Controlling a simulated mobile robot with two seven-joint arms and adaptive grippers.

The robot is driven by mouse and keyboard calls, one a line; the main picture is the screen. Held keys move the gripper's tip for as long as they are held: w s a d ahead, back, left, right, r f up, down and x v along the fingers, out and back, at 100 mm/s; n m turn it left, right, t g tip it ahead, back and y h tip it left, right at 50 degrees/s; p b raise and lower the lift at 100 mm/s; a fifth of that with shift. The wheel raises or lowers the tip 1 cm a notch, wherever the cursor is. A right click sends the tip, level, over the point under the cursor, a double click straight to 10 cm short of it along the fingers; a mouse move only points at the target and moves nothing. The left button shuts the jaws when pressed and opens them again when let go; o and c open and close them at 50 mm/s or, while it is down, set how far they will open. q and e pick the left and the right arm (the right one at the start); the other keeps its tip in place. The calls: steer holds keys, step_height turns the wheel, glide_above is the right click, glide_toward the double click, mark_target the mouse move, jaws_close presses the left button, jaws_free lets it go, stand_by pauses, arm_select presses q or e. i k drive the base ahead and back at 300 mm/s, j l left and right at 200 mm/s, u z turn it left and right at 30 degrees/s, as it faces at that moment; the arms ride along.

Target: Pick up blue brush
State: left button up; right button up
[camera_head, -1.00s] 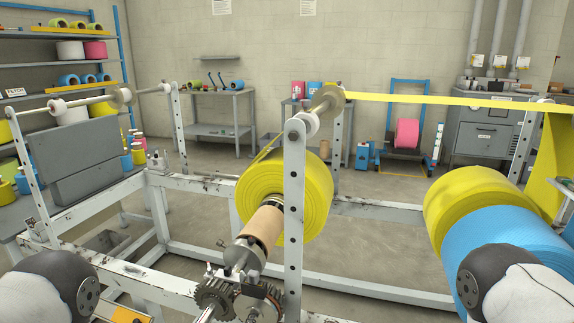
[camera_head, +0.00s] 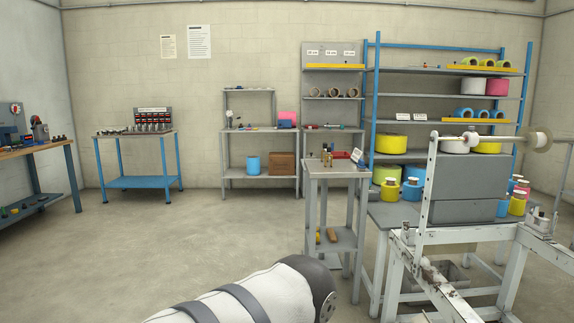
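I cannot make out a blue brush for certain in the head view. A small pale item with a blue part (camera_head: 357,155) is on the top of the grey stand (camera_head: 335,172), but it is too small to identify. Small brass-coloured upright items (camera_head: 327,156) and a red tray (camera_head: 341,155) are also at that top. Only a white and dark link of one of my arms shows at the bottom of the view. Neither of my grippers is in view.
A blue-framed rack (camera_head: 372,100) with rolls stands behind at the right. The white machine frame (camera_head: 480,235) fills the right front. A grey shelf unit (camera_head: 250,165) and a blue table (camera_head: 137,182) stand along the back wall. The floor at left centre is clear.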

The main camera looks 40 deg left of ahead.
mark_target(361, 166)
steer(key=u, duration=0.9)
steer(key=z, duration=1.6)
steer(key=j+u, duration=0.1)
steer(key=u, duration=1.5)
